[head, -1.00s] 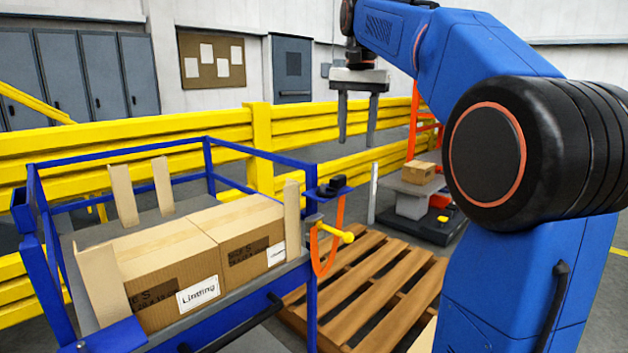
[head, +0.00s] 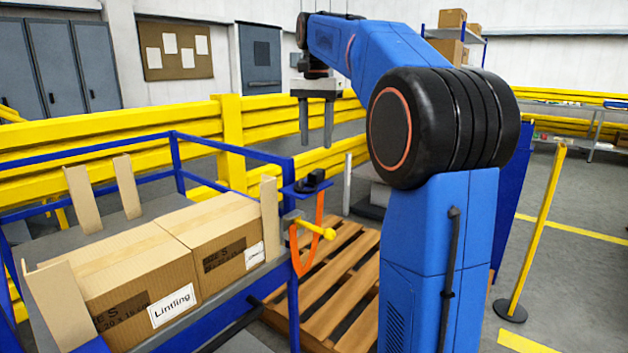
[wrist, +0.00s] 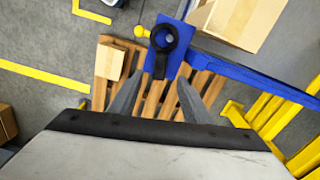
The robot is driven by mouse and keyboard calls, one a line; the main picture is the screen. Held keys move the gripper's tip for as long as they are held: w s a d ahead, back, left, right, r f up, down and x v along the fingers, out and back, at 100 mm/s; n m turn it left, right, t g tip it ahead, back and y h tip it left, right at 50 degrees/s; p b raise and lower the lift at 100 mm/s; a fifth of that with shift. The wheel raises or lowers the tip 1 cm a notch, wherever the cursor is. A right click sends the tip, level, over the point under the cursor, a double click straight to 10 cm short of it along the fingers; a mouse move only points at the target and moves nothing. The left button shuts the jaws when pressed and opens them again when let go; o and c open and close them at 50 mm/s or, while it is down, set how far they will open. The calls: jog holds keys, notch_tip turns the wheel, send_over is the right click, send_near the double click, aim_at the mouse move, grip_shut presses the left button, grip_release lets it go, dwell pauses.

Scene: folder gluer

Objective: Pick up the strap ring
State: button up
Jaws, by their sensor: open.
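The strap ring (head: 313,181) is black and lies on a small blue plate at the corner of the blue cart. An orange strap (head: 308,240) hangs below the plate. In the wrist view the ring (wrist: 164,40) shows as a round black loop with a tab pointing toward my gripper. My gripper (head: 316,138) is open and empty, fingers pointing down, above the plate in the head view. In the wrist view the ring is beyond my fingertips (wrist: 158,86), apart from them.
The blue cart (head: 235,158) holds cartons (head: 215,232) with upright cardboard flaps beside the ring. A yellow-knobbed handle (head: 328,233) sticks out below the plate. A wooden pallet (head: 340,290) lies on the floor. Yellow barriers (head: 100,152) run behind.

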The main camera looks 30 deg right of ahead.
aim_at(316, 171)
jog(key=shift+w+d+f, duration=0.1)
jog(key=shift+f, duration=4.45)
grip_shut()
